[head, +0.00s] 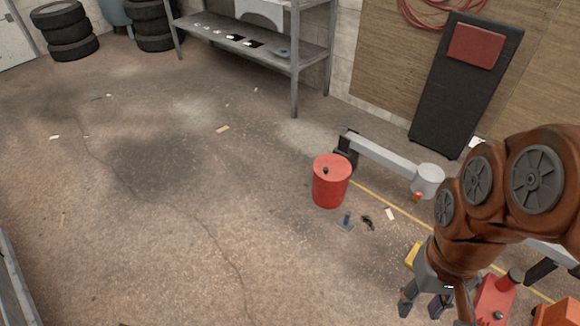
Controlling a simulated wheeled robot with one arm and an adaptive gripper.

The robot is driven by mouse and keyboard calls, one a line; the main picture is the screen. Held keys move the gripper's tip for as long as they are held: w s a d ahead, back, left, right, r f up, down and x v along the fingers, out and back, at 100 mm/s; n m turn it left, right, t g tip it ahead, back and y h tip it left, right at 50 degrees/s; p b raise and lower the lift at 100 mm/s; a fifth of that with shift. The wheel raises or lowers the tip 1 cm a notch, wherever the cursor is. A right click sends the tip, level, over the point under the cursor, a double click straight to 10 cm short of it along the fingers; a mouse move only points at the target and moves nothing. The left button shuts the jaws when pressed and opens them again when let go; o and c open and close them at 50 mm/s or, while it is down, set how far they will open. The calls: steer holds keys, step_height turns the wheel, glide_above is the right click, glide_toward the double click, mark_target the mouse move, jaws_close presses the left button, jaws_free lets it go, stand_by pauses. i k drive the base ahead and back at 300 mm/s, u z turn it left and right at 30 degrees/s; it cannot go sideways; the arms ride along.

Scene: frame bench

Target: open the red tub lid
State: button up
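A red tub (330,190) stands upright on the floor right of the middle. Its red lid (336,163) lies flat on top, with a small dark knob (325,170); the lid looks closed. My gripper (423,304) hangs at the bottom edge, right of and nearer than the tub, well apart from it. Its two dark fingers are spread with a gap, and nothing shows between them.
A grey beam with a pale cylinder (429,180) lies behind and right of the tub. A metal shelf (295,75) and a black board (462,90) stand behind.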

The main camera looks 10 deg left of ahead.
mark_target(331, 168)
steer(key=u, duration=0.25)
steer(key=i, duration=1.2)
steer(key=u, duration=0.45)
steer(key=i, duration=0.55)
steer(key=u, duration=0.1)
